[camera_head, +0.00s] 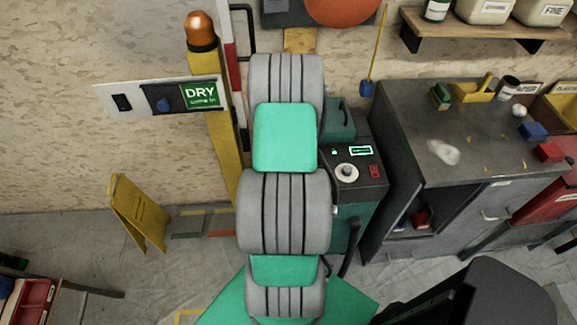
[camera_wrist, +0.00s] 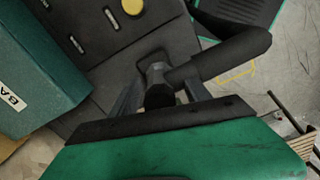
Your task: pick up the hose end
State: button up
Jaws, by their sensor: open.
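In the wrist view a thick black hose (camera_wrist: 232,56) comes in from the upper right. It ends in a dark, blunt hose end (camera_wrist: 160,96) next to a grey fitting. My gripper (camera_wrist: 158,88) is open, with its grey fingers partly hidden past the dark bar and green body at the bottom. The hose end appears between or just beyond the fingers; I cannot tell whether they touch it. In the head view my arm hides the gripper. A black hose section (camera_head: 350,246) shows low beside the machine (camera_head: 352,190).
A teal box (camera_wrist: 35,75) is close on the left in the wrist view. In the head view a dark cabinet (camera_head: 440,150) stands right of the machine, and a yellow floor sign (camera_head: 140,215) and post (camera_head: 222,140) are left.

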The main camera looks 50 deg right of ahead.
jog(key=shift+f, duration=0.25)
jog(key=shift+r, duration=0.1)
grip_shut()
dwell(0.3)
